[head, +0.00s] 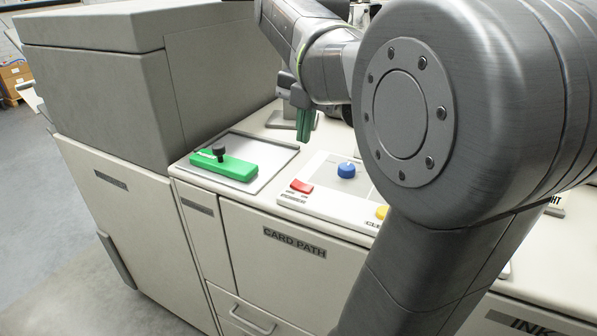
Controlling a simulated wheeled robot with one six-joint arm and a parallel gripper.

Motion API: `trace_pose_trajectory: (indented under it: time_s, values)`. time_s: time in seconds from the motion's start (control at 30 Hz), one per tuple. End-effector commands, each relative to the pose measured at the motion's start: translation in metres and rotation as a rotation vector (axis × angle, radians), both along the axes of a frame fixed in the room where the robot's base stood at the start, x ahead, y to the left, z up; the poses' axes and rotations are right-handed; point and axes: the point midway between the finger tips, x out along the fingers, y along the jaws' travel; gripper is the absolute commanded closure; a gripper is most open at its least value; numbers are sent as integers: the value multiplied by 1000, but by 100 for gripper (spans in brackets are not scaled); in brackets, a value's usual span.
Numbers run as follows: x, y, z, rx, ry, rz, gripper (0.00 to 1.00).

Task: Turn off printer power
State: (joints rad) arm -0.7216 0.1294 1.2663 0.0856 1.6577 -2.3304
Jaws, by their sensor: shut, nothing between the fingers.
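The printer is a long grey and cream machine (190,265) with a control panel (325,168) on its top. My gripper (304,136), with green fingers pointing down, is shut and empty. It hangs above and behind the red control, apart from it in the picture.
A green block with a black knob (231,168) lies on a grey plate (262,178) left of the panel. A tall grey housing (100,90) stands at the left. My arm covers much of the right side. Clear floor (45,120) shows at far left.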

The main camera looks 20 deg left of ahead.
Motion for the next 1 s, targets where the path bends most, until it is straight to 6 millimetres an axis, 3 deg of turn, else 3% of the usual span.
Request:
trace_pose_trajectory:
  time_s: [0.2,0.43,0.63,1.0]
  values:
    - [0,6,-49,-4,3,1,100]
    - [0,10,-87,-2,2,0,100]
    - [0,12,-100,-1,1,0,100]
    - [1,13,-102,-2,0,0,100]
